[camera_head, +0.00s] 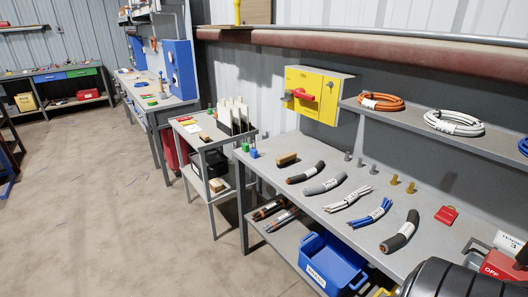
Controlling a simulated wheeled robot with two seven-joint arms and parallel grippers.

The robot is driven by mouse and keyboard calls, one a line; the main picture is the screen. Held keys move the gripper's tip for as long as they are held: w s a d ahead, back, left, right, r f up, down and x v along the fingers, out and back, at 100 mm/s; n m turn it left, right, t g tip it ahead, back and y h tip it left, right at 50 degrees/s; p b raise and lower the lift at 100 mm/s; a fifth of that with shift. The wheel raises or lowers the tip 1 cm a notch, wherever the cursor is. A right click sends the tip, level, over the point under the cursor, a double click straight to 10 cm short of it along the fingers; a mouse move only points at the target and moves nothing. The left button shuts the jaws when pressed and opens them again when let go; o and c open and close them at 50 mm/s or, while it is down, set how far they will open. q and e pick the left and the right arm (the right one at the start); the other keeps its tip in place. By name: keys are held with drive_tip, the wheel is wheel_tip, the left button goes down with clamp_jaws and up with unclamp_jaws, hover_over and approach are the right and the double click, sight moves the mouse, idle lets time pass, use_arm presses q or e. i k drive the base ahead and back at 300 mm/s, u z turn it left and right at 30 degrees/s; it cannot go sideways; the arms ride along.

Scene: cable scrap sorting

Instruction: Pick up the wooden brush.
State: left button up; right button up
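A small brown block that looks like the wooden brush (287,159) lies near the far left end of the grey workbench (330,219), behind the first dark cable piece. Its bristles cannot be made out clearly. Similar small brown blocks sit on the side cart, one on its top (205,137) and one lower down (216,185). Neither of my grippers is in view.
Several cut cable bundles (348,199) lie in a row on the bench. Small metal and brass pegs (393,180) and a red block (446,214) stand behind them. A blue bin (332,266) is below. A dark ribbed cylinder (455,281) fills the lower right.

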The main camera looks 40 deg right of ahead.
sight(284, 160)
drive_tip(key=z, duration=0.3)
drive_tip(key=i, duration=0.85)
drive_tip(key=z, duration=1.4)
drive_tip(key=i, duration=0.7)
drive_tip(key=z, duration=0.75)
